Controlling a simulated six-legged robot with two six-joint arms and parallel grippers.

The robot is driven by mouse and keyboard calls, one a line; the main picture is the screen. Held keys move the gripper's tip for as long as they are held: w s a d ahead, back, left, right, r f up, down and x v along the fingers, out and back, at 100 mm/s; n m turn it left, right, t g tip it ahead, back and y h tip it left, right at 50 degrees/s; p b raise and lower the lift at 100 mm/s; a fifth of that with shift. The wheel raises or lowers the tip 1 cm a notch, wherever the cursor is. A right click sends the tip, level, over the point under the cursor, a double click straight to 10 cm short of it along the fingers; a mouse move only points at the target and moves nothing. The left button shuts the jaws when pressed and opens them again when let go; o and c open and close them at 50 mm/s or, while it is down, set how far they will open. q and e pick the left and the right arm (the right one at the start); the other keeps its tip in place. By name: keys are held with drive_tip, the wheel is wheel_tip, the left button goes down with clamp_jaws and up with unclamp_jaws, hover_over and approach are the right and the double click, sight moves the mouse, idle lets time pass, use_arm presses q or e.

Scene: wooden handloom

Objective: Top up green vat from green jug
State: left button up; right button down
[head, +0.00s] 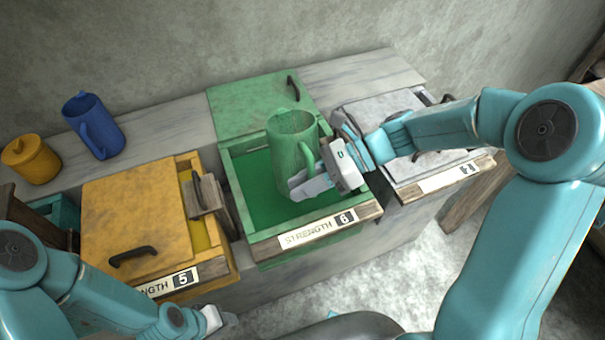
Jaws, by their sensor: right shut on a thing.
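The green jug (284,142) is over the back part of the green vat (233,188), its mouth up and its body close to upright. The vat is open, and dark green liquid (257,203) shows inside. Its green lid (243,106) lies behind the opening. My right gripper (311,182) reaches in from the right and is shut on the jug's handle (309,160). No stream shows from the jug. Whether its base touches the liquid I cannot tell. My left gripper (222,322) is low in the picture, partly hidden, away from the vat.
A yellow vat (130,215) with its lid mostly over it stands left, with a wooden block (207,195) at its right edge. A grey vat (405,172) stands right. A blue jug (98,127) and yellow jug (32,160) stand on the back ledge (165,125).

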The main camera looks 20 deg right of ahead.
sight(301, 152)
drive_tip(key=w+r+m+g+p, duration=0.1)
drive_tip(key=m+p, duration=0.1)
drive_tip(key=p, duration=0.3)
drive_tip(key=w+r+m+g+p, duration=0.1)
drive_tip(key=m+g+p, duration=0.1)
drive_tip(key=p, duration=0.3)
drive_tip(key=w+r+m+g+p, duration=0.1)
drive_tip(key=m+g+p, duration=0.1)
drive_tip(key=p, duration=0.3)
drive_tip(key=shift+a+m, duration=0.1)
drive_tip(key=shift+m, duration=0.2)
drive_tip(key=shift+w+r+m+g+y, duration=0.1)
drive_tip(key=shift+w+m+g+y, duration=0.3)
drive_tip(key=shift+w+m+g, duration=0.3)
